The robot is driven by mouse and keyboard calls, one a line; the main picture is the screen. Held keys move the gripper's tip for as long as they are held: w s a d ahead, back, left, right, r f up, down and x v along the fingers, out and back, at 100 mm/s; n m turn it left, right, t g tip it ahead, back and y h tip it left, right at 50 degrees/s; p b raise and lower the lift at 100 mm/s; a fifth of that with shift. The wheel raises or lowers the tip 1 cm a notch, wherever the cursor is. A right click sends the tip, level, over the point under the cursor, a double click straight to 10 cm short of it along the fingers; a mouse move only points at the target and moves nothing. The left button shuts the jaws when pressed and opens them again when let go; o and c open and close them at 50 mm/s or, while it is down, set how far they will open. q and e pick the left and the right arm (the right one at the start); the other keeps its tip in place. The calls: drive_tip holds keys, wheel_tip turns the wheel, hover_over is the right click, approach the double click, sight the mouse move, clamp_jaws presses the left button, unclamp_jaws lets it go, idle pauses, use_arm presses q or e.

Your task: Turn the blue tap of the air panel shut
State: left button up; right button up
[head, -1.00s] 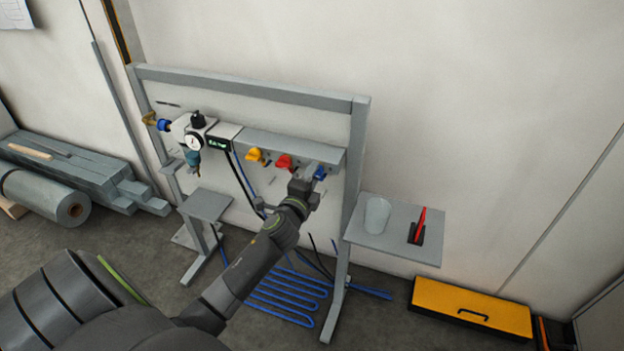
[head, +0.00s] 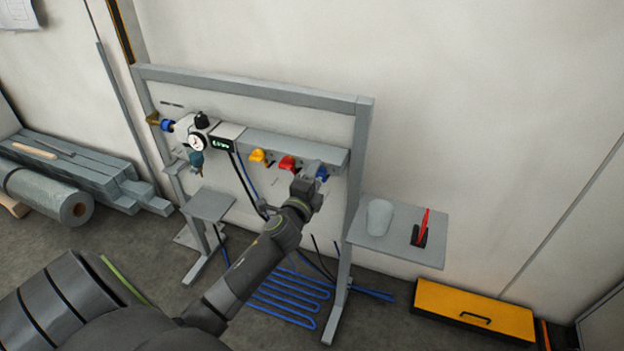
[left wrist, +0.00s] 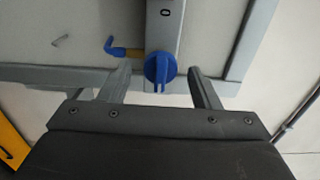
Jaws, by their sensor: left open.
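The air panel's blue tap (head: 322,174) is at the right end of the grey valve bar (head: 290,147). In the left wrist view the blue tap (left wrist: 163,70) is a round knob with a raised fin lying along the bar, near a printed 0 mark. My left gripper (head: 312,178) is at the tap and partly hides it in the head view. In the left wrist view my left gripper (left wrist: 161,72) is open, with one finger on each side of the tap and visible gaps between. My right gripper is not in view.
A red tap (head: 287,163) and a yellow tap (head: 259,156) sit left of the blue one. A gauge (head: 196,142) is further left. A side shelf (head: 390,246) holds a cup (head: 379,216) and a red-handled item (head: 424,226). A yellow case (head: 474,312) lies on the floor.

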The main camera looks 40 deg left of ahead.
use_arm(q)
drive_tip(key=b+v, duration=0.1)
drive_tip(key=v, duration=1.6)
drive_tip(key=shift+s+d, duration=0.15)
